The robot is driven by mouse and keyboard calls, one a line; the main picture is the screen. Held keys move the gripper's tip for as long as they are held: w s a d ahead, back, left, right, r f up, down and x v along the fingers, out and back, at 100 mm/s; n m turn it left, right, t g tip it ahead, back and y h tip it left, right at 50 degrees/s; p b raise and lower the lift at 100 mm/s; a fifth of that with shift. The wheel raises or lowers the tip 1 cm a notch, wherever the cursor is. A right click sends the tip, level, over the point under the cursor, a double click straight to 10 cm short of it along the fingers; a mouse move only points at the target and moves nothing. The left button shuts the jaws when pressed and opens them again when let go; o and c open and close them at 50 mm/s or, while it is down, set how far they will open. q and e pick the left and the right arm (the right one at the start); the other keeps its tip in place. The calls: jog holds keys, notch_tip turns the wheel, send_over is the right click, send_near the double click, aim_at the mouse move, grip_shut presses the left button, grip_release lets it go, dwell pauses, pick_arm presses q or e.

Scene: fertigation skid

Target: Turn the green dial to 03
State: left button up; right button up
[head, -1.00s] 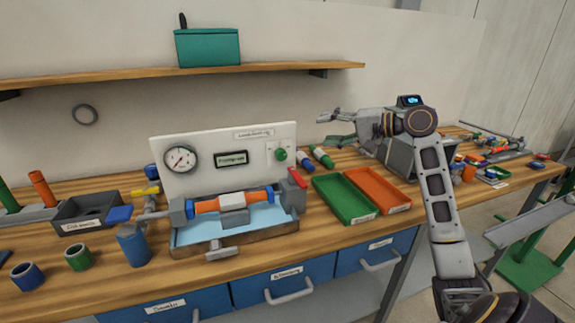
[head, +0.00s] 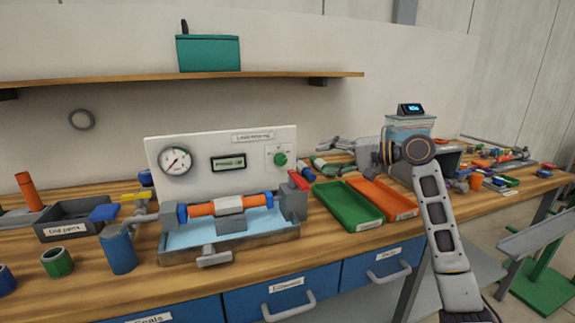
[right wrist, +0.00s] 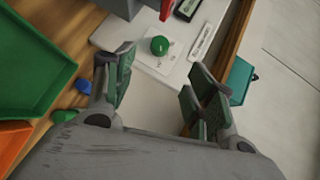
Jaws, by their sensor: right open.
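The green dial (head: 281,159) is a small round knob on the right part of the upright white panel (head: 217,184). It also shows in the right wrist view (right wrist: 159,46), on a light plate with faint markings too small to read. My right gripper (head: 326,145) is to the right of the dial in the head view, apart from it. In the right wrist view its fingers (right wrist: 158,92) are spread wide with nothing between them, and the dial lies beyond the gap. My left gripper is not in view.
The panel also has a round gauge (head: 175,161) and a small display (head: 228,163). In front are an orange pipe (head: 201,209) and a grey block with a red lever (head: 298,180). A shelf (head: 240,77) hangs above.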

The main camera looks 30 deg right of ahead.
jog(key=shift+w, duration=0.1)
dwell(0.3)
jog(key=b, duration=0.2)
send_near(283, 160)
jog(key=x, duration=0.5)
jog(key=shift+w+a+f, duration=0.15)
jog(key=shift+w, duration=0.15)
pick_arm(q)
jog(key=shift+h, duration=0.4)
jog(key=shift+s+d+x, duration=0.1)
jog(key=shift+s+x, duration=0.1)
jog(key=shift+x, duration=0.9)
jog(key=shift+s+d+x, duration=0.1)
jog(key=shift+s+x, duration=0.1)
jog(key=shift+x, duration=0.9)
pick_arm(e)
jog(key=shift+x, duration=1.35)
jog(key=shift+c, duration=0.4)
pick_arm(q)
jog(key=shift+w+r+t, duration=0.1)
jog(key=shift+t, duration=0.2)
pick_arm(e)
jog(key=c, duration=0.9)
